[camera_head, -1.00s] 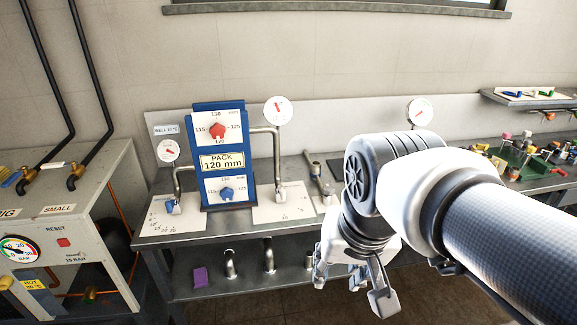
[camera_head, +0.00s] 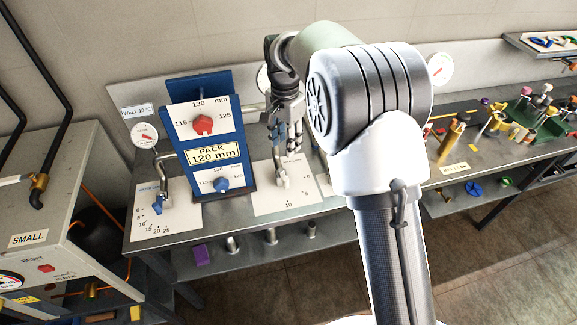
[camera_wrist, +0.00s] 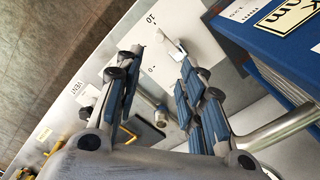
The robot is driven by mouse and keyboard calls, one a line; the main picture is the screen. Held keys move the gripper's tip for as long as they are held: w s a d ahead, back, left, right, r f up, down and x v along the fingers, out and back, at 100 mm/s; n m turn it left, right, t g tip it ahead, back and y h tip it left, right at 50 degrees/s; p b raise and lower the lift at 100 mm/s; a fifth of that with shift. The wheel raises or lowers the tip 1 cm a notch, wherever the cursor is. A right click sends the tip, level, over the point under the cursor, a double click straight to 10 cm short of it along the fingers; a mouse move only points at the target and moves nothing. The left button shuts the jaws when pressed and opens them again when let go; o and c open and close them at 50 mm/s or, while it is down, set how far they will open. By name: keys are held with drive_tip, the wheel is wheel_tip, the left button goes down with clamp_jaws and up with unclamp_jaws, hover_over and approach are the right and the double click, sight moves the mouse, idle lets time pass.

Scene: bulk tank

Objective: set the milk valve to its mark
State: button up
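A white scale plate (camera_head: 267,203) with a pale valve lever (camera_head: 283,179) lies on the bench right of the blue stand. I take it for the milk valve; its label is too small to read surely. The plate shows in the wrist view (camera_wrist: 208,45) with 10 and 0 marks, and a pale lever part (camera_wrist: 176,50) is near the fingertips. My gripper (camera_head: 284,138) points down above this valve. In the wrist view my gripper (camera_wrist: 160,65) has its fingers apart with nothing between them. Where the lever points on the scale is unclear.
The blue stand (camera_head: 228,110) with red and blue knobs is close left of my gripper. Another valve (camera_head: 163,200) on a 0 to 25 plate stands farther left. A steel pipe (camera_wrist: 280,128) runs close beside the fingers. Tools and a green tray (camera_head: 525,112) are right.

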sight(286, 178)
wheel_tip(286, 178, down, 17)
drive_tip(key=b, duration=0.3)
drive_tip(key=shift+s+r, duration=0.1)
drive_tip(key=shift+s, duration=0.05)
drive_tip(key=shift+c, duration=0.5)
clamp_jaws()
